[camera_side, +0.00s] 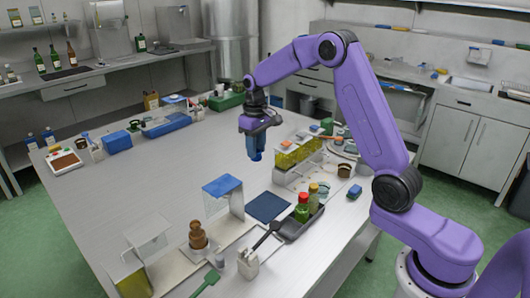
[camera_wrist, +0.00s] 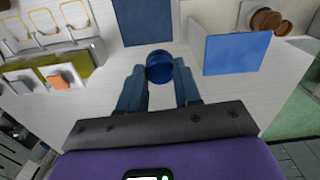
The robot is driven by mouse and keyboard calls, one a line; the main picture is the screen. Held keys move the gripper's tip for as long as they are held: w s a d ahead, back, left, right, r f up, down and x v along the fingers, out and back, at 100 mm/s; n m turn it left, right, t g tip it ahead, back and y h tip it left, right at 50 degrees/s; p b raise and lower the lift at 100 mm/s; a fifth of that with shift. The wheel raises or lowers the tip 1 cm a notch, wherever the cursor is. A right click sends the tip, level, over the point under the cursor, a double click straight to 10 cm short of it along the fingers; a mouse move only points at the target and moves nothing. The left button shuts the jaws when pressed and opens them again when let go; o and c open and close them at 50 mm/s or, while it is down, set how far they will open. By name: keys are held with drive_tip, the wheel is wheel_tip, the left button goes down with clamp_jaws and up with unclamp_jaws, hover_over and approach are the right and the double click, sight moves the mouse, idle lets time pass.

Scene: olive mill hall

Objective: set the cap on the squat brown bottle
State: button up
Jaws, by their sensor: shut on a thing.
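My gripper (camera_side: 256,155) hangs above the middle of the table, pointing down, with blue fingers. In the wrist view, its fingers (camera_wrist: 160,85) are shut on a round, dark blue cap (camera_wrist: 160,66) held at the fingertips. In the side view the cap is hard to tell from the fingers. A brown, rounded, stepped object (camera_side: 198,236) stands upright on a pale board near the front of the table. It also shows at the top right of the wrist view (camera_wrist: 265,21). It may be the squat brown bottle; I cannot tell for sure. My gripper is well apart from it.
A stand with a blue top (camera_side: 222,186) rises between my gripper and the brown object. A dark blue mat (camera_side: 268,207) lies beside a dark tray (camera_side: 300,228) with bottles. A yellow-green rack (camera_side: 298,156) stands right of my gripper. The table's left middle is clear.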

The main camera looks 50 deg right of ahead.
drive_tip(key=a, duration=0.3)
drive_tip(key=w+a+n, duration=0.1)
drive_tip(key=a, duration=0.3)
drive_tip(key=a+n, duration=0.1)
drive_tip(key=a, duration=0.3)
drive_tip(key=shift+w+a, duration=0.15)
drive_tip(key=shift+w, duration=0.2)
drive_tip(key=a+n, duration=0.3)
drive_tip(key=a, duration=0.9)
drive_tip(key=shift+s+a+f, duration=0.15)
drive_tip(key=shift+f, duration=1.3)
drive_tip(key=shift+s+a+f, duration=0.1)
drive_tip(key=shift+s+f, duration=0.1)
drive_tip(key=shift+f, duration=1.25)
drive_tip(key=shift+s+a+f, duration=0.15)
drive_tip(key=shift+f, duration=1.3)
drive_tip(key=shift+f, duration=0.55)
drive_tip(key=shift+f, duration=0.25)
drive_tip(key=shift+f, duration=0.25)
